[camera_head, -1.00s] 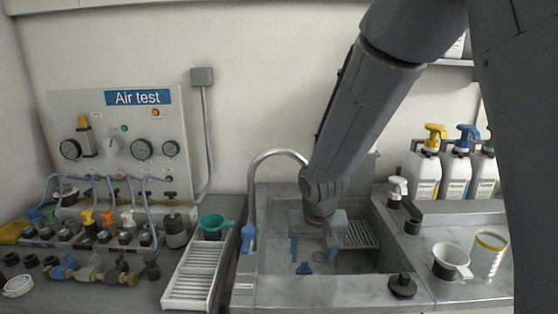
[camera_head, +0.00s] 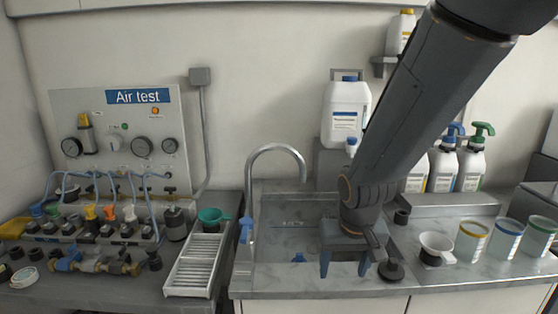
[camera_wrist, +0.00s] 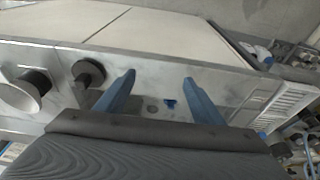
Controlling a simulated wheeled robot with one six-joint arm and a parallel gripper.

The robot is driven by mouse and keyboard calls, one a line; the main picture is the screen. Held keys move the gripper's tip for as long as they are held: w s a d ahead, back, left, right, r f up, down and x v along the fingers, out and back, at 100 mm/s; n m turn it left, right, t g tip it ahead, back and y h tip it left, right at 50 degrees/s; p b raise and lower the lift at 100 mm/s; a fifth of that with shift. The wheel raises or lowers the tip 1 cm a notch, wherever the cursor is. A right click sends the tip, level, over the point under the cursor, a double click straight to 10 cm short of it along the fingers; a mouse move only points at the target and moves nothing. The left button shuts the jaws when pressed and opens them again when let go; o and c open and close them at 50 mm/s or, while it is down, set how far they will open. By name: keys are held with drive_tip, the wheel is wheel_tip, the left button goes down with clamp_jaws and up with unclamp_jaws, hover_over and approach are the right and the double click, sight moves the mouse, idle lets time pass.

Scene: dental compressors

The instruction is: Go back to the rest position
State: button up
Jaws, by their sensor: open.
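My gripper (camera_head: 345,264) hangs over the front right of the sink, its two blue fingers apart and pointing down. The wrist view also shows the gripper (camera_wrist: 158,78) with its fingers spread and nothing between them. A small blue piece (camera_head: 298,258) lies in the sink, left of the fingers; a blue piece (camera_wrist: 170,104) also shows beyond the fingers in the wrist view. My arm hides part of the sink's right side.
A black stopper-like knob (camera_head: 391,270) stands close right of my gripper. A white cup (camera_head: 436,247) and several clear beakers (camera_head: 470,242) stand further right. The curved faucet (camera_head: 250,180) rises at the sink's left, beside a white rack (camera_head: 196,265). A large white jug (camera_head: 345,112) stands behind.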

drive_tip(key=s+d, duration=0.5)
drive_tip(key=s, duration=0.2)
drive_tip(key=s+f+g+b, duration=0.3)
drive_tip(key=s+f+b, duration=0.1)
drive_tip(key=f+b, duration=0.1)
drive_tip(key=shift+a+f, duration=0.2)
drive_tip(key=shift+a, duration=0.1)
drive_tip(key=shift+w, duration=0.1)
drive_tip(key=shift+c, duration=0.2)
